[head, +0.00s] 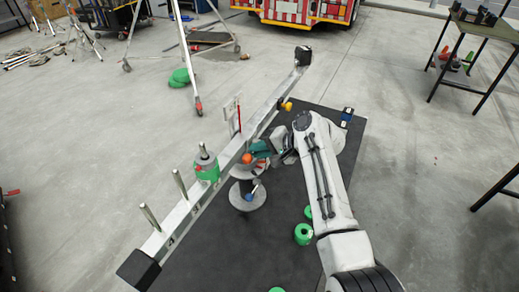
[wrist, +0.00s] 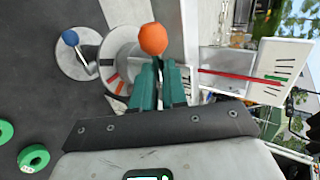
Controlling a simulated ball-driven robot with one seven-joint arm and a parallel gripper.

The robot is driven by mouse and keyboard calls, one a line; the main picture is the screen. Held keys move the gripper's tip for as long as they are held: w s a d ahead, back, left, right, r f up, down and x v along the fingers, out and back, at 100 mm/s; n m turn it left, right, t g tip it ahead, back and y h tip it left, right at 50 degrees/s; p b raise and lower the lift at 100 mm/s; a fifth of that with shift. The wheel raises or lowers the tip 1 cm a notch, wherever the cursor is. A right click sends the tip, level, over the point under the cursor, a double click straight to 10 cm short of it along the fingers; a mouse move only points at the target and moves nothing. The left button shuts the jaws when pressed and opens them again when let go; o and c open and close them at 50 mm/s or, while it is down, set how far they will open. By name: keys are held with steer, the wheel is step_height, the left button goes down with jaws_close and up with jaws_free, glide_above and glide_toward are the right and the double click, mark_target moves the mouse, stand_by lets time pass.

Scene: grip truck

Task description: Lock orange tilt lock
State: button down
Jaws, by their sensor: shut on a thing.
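The orange tilt lock knob (wrist: 153,38) is a round ball right at my fingertips in the wrist view. It also shows in the head view (head: 247,158), beside the long silver beam. My gripper (wrist: 158,68) has teal fingers and is shut on the orange tilt lock; the fingers hide the lever below the ball. In the head view my gripper (head: 262,150) reaches the pivot from the right, partly hidden by my wrist. A blue knob (wrist: 70,38) sits lower on the round pedestal (head: 246,196).
The beam (head: 222,157) runs diagonally, with upright pins and a green-and-grey weight (head: 206,167) on it. A red needle and scale plate (wrist: 275,70) stand close to the right of my fingers. Green weights (head: 303,234) lie on the dark mat (head: 215,262).

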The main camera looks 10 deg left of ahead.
stand_by(0.3)
steer(key=c, duration=1.4)
jaws_free()
steer(key=shift+c, duration=0.2)
steer(key=v, duration=1.1)
steer(key=shift+b, duration=0.35)
steer(key=shift+f, duration=0.1)
